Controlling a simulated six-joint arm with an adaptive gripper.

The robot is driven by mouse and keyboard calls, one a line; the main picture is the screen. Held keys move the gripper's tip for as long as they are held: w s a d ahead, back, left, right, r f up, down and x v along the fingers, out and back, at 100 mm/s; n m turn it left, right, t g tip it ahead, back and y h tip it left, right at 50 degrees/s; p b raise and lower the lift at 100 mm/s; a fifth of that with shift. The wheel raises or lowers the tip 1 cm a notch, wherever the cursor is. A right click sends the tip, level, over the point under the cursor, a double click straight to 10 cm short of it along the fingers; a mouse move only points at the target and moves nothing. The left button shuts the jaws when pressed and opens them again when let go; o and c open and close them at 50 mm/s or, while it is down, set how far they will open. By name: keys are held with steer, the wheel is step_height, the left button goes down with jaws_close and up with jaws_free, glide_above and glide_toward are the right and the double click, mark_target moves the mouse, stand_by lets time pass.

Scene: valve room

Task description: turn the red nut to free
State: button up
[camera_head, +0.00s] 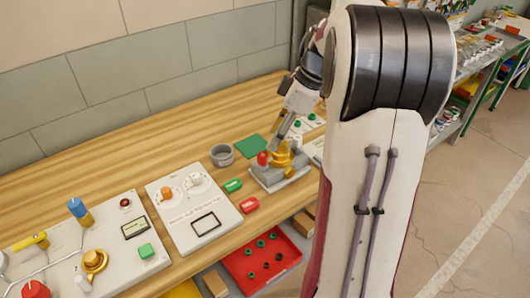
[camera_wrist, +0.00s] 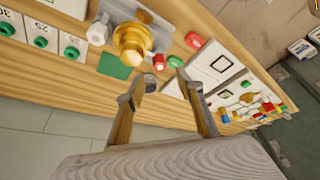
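The red nut (camera_head: 263,158) sits at the left end of a brass valve (camera_head: 284,155) mounted on a grey base on the bench. In the wrist view, the nut (camera_wrist: 158,62) shows to the right of the round brass body (camera_wrist: 130,42), with a pale hex part on the far side. My gripper (camera_head: 284,130) is above and beside the valve in the head view, pointing down. In the wrist view, the fingers (camera_wrist: 158,90) are spread wide with nothing held between them. The nut lies beyond the fingertips, and no contact shows. My arm hides part of the bench.
A grey cup (camera_head: 221,154) and a green square (camera_head: 252,147) lie near the valve. Green (camera_head: 233,185) and red (camera_head: 249,205) blocks lie in front. Control panels (camera_head: 192,212) fill the left side. A red tray (camera_head: 262,264) sits below. Bare wood lies along the wall.

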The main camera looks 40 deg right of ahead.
mark_target(264, 155)
steer(key=shift+x, duration=3.9)
jaws_close()
